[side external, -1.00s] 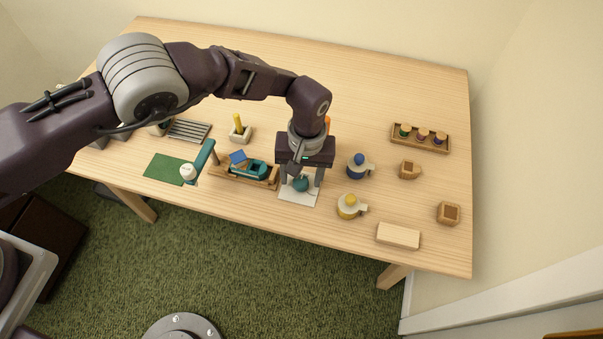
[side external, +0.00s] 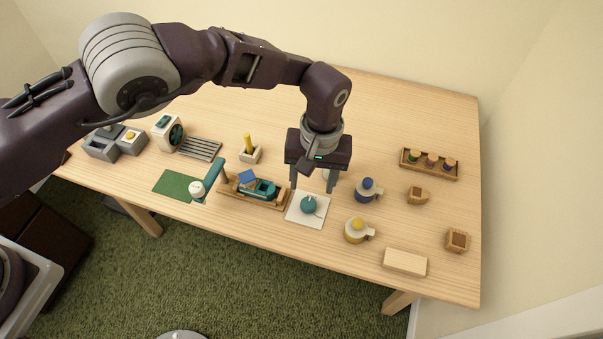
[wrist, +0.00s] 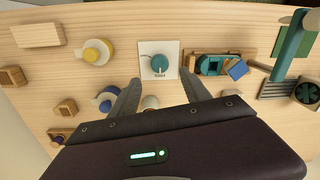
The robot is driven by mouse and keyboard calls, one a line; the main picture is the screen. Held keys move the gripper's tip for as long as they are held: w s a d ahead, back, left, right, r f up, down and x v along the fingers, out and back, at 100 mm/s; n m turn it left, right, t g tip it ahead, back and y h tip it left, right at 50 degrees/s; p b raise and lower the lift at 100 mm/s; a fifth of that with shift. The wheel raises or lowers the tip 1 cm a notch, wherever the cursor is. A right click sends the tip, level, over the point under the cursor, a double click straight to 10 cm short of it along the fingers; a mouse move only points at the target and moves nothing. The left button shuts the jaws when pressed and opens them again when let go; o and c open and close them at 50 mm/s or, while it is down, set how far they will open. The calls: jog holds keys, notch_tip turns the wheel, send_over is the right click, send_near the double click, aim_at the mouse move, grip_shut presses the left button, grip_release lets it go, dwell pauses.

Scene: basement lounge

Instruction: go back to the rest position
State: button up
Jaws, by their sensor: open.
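My gripper (side external: 312,185) is open, with its two fingers apart and nothing held between them. It hangs above the table, just behind a white card bearing a teal knob (side external: 309,204). In the wrist view the gripper's fingers (wrist: 161,90) point toward the card, and the teal knob (wrist: 158,63) lies beyond their tips, clear of them. A small pale rounded thing shows between the fingers in the wrist view (wrist: 150,102), partly hidden by the gripper body.
A wooden tray (side external: 226,193) with a teal item is left of the card. Blue-topped (side external: 368,190) and yellow-topped (side external: 357,230) cups, a pale block (side external: 404,262) and small wooden boxes (side external: 457,240) are right. A rack of spools (side external: 429,164) stands farther back. The rear table is mostly clear.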

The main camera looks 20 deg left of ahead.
jog(key=a+r+t+h, duration=0.1)
jog(key=a+r, duration=0.7)
jog(key=r, duration=0.5)
jog(key=a+r+t+h, duration=0.1)
jog(key=a+r, duration=0.7)
jog(key=r, duration=0.4)
jog(key=s+a+r+t, duration=0.1)
jog(key=s+a+r, duration=0.65)
jog(key=s, duration=0.25)
jog(key=s+a+f+m+t, duration=0.1)
jog(key=s+a, duration=0.2)
jog(key=s, duration=0.4)
jog(key=s+a+f+m+t+y, duration=0.1)
jog(key=s+a, duration=0.3)
jog(key=s, duration=0.3)
jog(key=shift+s+a+f+t, duration=0.15)
jog(key=shift+s+a+t, duration=0.05)
jog(key=shift+s+t, duration=0.2)
